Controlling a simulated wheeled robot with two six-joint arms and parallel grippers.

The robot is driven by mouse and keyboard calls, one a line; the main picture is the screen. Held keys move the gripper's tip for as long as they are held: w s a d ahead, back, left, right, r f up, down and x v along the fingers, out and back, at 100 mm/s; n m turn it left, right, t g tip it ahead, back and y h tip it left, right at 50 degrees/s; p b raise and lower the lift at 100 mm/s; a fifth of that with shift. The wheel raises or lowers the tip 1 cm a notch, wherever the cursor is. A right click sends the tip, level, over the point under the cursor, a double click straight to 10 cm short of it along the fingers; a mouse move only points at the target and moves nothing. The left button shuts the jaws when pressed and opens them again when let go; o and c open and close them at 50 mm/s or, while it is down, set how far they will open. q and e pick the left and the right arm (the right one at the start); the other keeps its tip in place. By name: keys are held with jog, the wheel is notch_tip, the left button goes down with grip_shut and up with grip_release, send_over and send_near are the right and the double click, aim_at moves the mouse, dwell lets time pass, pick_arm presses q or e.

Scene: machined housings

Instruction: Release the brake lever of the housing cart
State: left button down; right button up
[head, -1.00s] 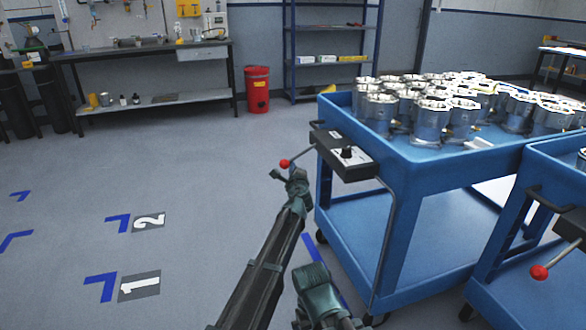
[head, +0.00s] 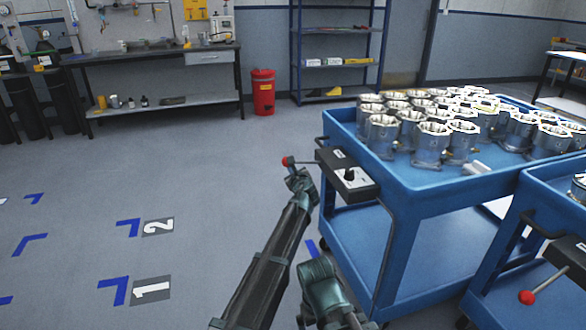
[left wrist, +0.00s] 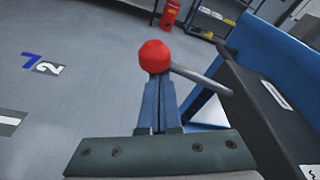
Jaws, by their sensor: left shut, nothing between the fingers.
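The blue housing cart (head: 400,192) carries many metal housings. The brake lever's red ball (head: 287,161) sticks out left of the box on a thin rod that looks roughly level. My left gripper (head: 291,172) is shut and empty, its tips just under the ball. In the left wrist view the shut fingers (left wrist: 158,103) point at the red ball (left wrist: 155,56), which sits at their tips; the rod runs right to the box. Whether they touch is unclear. My right gripper is not seen.
A second blue cart (head: 505,262) stands close at the right, its red-ball lever (head: 527,297) pointing down-left. A workbench (head: 150,58), a red bin (head: 264,92) and a shelf rack (head: 338,62) line the back. The floor at left is free, with numbered markings.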

pick_arm(q)
jog(key=shift+w+d+r+m+p, duration=0.15)
jog(key=shift+r+m+p, duration=0.25)
jog(key=shift+r+p, duration=0.45)
jog(key=shift+d+r+m+p, duration=0.2)
jog(key=shift+r+m+p, duration=0.2)
jog(key=shift+r+p, duration=0.4)
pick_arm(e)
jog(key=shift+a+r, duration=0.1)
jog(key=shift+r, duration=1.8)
pick_arm(q)
jog(key=shift+r, duration=0.15)
jog(key=shift+b, duration=0.3)
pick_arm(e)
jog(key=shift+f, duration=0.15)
